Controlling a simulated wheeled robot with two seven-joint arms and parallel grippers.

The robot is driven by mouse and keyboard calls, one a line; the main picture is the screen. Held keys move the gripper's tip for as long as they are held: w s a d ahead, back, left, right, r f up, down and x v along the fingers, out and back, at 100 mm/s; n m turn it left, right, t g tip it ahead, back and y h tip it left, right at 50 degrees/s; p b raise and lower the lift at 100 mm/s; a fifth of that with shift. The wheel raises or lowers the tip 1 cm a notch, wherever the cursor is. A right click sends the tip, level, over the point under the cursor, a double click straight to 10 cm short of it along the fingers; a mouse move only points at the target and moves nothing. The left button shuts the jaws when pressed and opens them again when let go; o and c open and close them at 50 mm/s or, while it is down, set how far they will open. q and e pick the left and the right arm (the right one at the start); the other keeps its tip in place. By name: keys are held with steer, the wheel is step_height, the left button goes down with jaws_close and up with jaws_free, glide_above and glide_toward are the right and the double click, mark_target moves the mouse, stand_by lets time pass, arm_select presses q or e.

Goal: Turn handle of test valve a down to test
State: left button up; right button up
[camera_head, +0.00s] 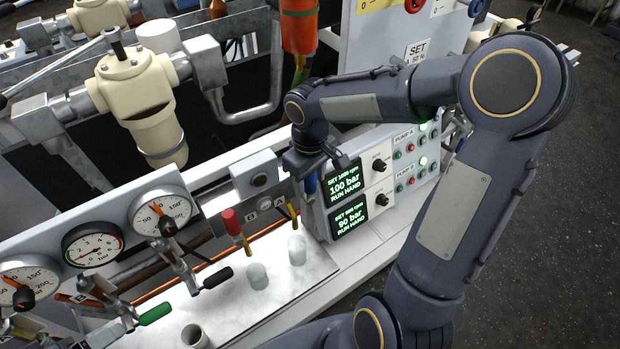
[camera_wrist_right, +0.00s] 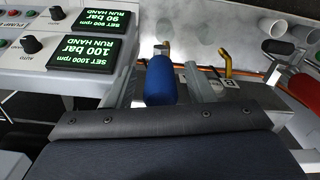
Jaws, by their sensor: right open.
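The blue handle of test valve A (camera_head: 311,184) stands up at the left end of the pump display panel, partly hidden by my right gripper (camera_head: 311,162) in the head view. In the right wrist view the blue handle (camera_wrist_right: 161,82) is upright, straight ahead of the dark gripper body. A grey finger (camera_wrist_right: 206,84) is to its right, with space between the jaws. My right gripper is open; whether a finger touches the handle I cannot tell. A yellow spout (camera_head: 293,213) points down beside the handle. My left gripper is not in view.
A red-handled valve (camera_head: 231,222) stands to the left. The display panel (camera_head: 349,200) is close on the right. Gauges (camera_head: 158,211) and a black-tipped lever (camera_head: 216,278) are at the left.

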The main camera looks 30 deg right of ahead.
steer(key=shift+f, duration=0.25)
steer(key=shift+c, duration=0.3)
jaws_close()
steer(key=shift+d+r, duration=0.1)
